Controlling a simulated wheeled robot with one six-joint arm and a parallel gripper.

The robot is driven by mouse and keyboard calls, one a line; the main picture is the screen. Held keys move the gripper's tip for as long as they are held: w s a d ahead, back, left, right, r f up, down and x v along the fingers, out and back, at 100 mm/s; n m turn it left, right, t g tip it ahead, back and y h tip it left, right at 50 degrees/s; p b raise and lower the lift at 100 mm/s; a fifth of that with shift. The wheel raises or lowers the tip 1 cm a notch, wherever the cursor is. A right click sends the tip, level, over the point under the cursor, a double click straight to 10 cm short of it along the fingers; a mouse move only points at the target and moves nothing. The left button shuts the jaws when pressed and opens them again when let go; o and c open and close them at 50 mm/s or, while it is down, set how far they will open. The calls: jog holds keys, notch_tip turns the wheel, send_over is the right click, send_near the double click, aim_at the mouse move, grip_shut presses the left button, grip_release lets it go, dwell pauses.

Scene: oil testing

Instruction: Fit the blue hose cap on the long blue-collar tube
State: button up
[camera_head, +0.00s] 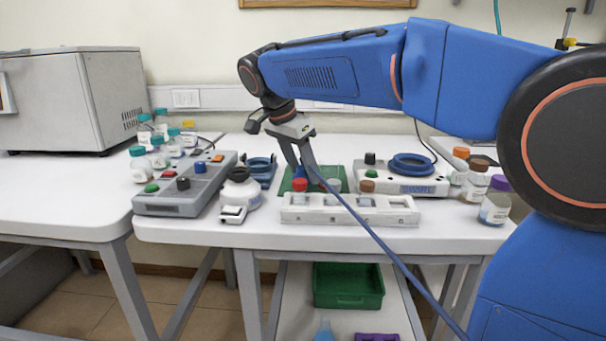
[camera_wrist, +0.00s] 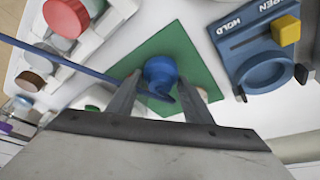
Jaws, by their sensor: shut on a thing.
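My gripper (camera_head: 301,173) is shut on the blue hose cap (camera_wrist: 160,72), low over a green mat (camera_wrist: 190,48). In the wrist view the cap sits between the fingertips. In the head view the fingers partly hide it. A thin blue hose (camera_head: 385,247) runs from the gripper toward the lower right of the head view. It also crosses the left side of the wrist view (camera_wrist: 60,57). I cannot make out the long blue-collar tube in either view.
A white rack (camera_head: 400,217) with red, grey and brown caps stands in front of the mat. A blue fixture (camera_wrist: 265,70) with a yellow knob is behind left.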

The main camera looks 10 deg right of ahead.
jog(key=shift+f, duration=0.7)
jog(key=o, duration=0.6)
jog(key=shift+f, duration=0.15)
jog(key=o, duration=0.4)
jog(key=shift+o, duration=0.2)
